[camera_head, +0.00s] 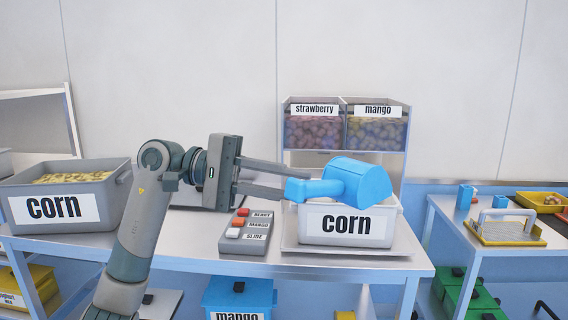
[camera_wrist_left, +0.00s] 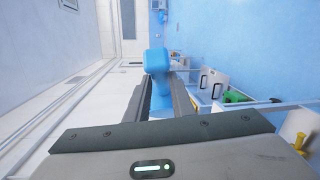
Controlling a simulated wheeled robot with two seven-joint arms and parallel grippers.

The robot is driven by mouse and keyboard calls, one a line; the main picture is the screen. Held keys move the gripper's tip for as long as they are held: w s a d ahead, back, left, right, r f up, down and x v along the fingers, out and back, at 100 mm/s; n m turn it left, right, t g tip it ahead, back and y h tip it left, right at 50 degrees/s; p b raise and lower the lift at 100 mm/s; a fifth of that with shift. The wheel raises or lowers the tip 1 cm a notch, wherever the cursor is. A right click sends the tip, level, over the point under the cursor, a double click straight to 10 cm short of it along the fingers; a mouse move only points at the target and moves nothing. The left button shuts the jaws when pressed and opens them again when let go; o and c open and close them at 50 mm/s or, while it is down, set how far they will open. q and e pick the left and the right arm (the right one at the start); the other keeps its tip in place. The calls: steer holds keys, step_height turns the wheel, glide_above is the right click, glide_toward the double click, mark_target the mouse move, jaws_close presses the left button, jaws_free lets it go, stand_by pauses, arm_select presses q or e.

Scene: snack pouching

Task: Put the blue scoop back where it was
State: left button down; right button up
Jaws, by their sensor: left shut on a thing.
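The blue scoop (camera_head: 358,181) is held above the small grey corn container (camera_head: 347,224) on the right part of the table, its handle toward my left gripper (camera_head: 284,180). The gripper comes in from the left and is shut on the scoop's handle. In the left wrist view the blue scoop (camera_wrist_left: 157,62) shows beyond the two fingers (camera_wrist_left: 160,100). The scoop hides part of the container's top, so I cannot tell whether they touch. A larger grey corn bin (camera_head: 66,195), filled with yellow corn, stands at the table's left. My right gripper is not in view.
A button box (camera_head: 247,232) sits between the two corn containers. Strawberry (camera_head: 314,130) and mango (camera_head: 377,131) dispensers stand behind. A tray (camera_head: 300,249) lies under the small container. A side table with a yellow tray (camera_head: 508,232) is at the right.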

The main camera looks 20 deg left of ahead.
arm_select(q)
steer(key=s+f+n+t+y, duration=0.1)
steer(key=s+f+n+t, duration=0.1)
steer(key=f, duration=1.5)
steer(key=s+a+f+n+t+y, duration=0.1)
steer(key=s+f+t, duration=0.3)
steer(key=f, duration=1.3)
steer(key=shift+s+n+y, duration=0.5)
steer(key=shift+s+n, duration=0.1)
steer(key=shift+n, duration=0.3)
